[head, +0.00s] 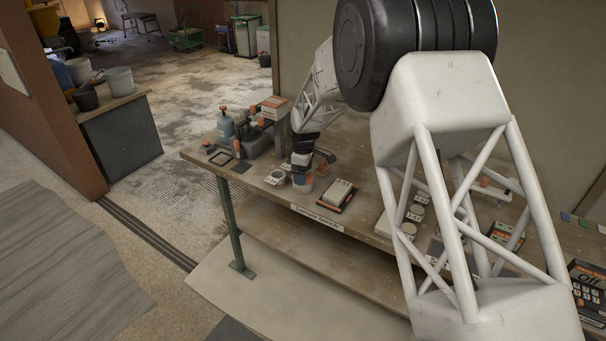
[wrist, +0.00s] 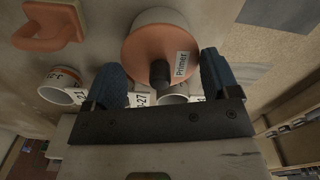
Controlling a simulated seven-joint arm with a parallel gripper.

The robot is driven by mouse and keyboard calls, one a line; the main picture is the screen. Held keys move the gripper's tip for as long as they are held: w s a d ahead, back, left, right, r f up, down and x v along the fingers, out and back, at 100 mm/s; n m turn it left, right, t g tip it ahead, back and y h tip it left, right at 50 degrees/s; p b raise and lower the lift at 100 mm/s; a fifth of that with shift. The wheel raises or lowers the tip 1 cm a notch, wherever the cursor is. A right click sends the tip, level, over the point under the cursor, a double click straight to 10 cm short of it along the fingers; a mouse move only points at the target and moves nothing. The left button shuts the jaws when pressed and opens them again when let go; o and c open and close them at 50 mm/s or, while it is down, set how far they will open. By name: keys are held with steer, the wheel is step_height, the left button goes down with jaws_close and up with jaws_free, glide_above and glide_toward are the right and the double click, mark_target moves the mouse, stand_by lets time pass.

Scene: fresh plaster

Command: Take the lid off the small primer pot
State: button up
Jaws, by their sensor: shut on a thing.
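The small primer pot shows in the wrist view as a round terracotta-coloured face, the lid (wrist: 143,50), with a dark knob (wrist: 158,73) and a white "Primer" label beside it. A paler part of the pot (wrist: 163,16) shows at its upper edge. My gripper (wrist: 163,72) has its two blue fingers on opposite sides of the lid and is shut on it. I cannot tell whether the lid is clear of the pot.
Pale labelled cups (wrist: 60,84) stand close by; one shows left of the pot in the head view (head: 276,178). An orange-handled tool (wrist: 48,28) lies near. A black-and-orange tray (head: 338,195) is right of the pot. The bench (head: 235,188) has a little bare room at left.

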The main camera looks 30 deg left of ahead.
steer(key=shift+r, duration=1.55)
steer(key=shift+s+d+r, duration=0.15)
steer(key=shift+s+d, duration=0.05)
steer(key=shift+s, duration=0.05)
steer(key=s+d+r, duration=0.1)
steer(key=s+d, duration=0.9)
steer(key=s, duration=0.1)
steer(key=shift+d+r, duration=0.2)
steer(key=shift+d, duration=0.05)
steer(key=shift+s, duration=0.1)
steer(key=shift+m, duration=0.6)
steer(key=w+d+f, duration=0.1)
steer(key=w+d, duration=0.3)
steer(key=d, duration=0.1)
steer(key=w+d+f, duration=0.1)
steer(key=w+d, duration=0.4)
steer(key=w+d+f, duration=0.2)
steer(key=w+d, duration=0.2)
steer(key=d, duration=0.1)
steer(key=shift+w+d, duration=0.35)
steer(key=w+a, duration=0.2)
steer(key=w, duration=0.2)
steer(key=w+a+f, duration=0.1)
steer(key=w+a, duration=0.2)
steer(key=w, duration=0.2)
steer(key=w+a, duration=0.2)
steer(key=w, duration=0.3)
steer(key=shift+a+f, duration=0.15)
steer(key=shift+a, duration=0.2)
